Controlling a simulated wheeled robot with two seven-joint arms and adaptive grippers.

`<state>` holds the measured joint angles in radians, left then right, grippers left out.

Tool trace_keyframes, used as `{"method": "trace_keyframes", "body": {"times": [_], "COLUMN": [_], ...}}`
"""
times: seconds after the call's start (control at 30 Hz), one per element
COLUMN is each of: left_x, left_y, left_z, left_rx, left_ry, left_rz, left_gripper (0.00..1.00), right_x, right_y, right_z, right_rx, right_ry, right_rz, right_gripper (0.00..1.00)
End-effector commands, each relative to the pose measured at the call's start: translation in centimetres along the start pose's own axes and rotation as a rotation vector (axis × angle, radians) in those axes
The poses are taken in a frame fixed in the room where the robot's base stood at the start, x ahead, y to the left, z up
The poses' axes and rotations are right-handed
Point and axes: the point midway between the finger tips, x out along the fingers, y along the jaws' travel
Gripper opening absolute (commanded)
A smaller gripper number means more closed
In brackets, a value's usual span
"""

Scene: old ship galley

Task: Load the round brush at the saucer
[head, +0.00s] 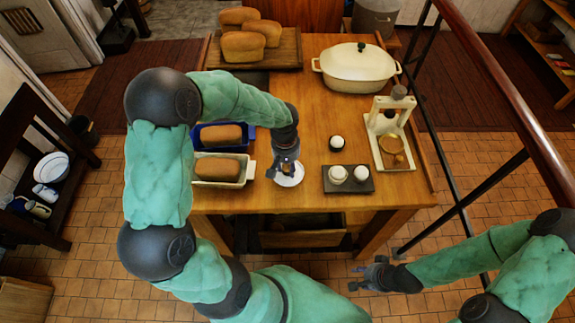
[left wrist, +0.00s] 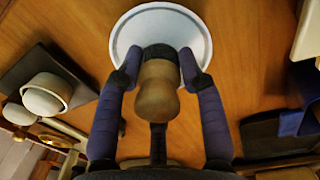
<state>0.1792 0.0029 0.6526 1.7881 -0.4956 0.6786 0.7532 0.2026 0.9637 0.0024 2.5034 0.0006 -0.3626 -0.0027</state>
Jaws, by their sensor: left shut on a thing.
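The round brush (left wrist: 158,95) has a knobbed wooden handle and a dark collar. It stands over the white saucer (left wrist: 198,38), its handle end towards the left wrist camera; its bristles are hidden. My left gripper (left wrist: 160,68) is shut on the brush, one finger on each side. In the head view my left gripper (head: 287,165) is low over the saucer (head: 290,179), near the table's front edge, and hides most of the brush. I cannot tell whether the brush touches the saucer. My right gripper (head: 366,274) is empty, its fingers apart, in front of the table.
Left of the saucer are a blue loaf pan (head: 248,131) and a cream loaf pan (head: 249,173) with loaves. A lidded casserole (head: 356,72) stands behind.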

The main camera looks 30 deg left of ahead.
Motion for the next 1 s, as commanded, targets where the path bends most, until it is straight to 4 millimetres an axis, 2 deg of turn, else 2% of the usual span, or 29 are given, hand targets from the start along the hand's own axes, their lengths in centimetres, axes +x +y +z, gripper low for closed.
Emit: {"method": "trace_keyframes", "body": {"times": [1.0], "left_x": [0.94], "left_y": [-0.04], "left_z": [-0.01], "left_rx": [0.0], "left_ry": [0.0], "left_rz": [0.0], "left_gripper": [0.13], "right_x": [0.73], "right_y": [0.26], "right_z": [-0.03], "right_rx": [0.0], "right_ry": [0.0], "right_rz": [0.0], "right_gripper": [0.4]}}
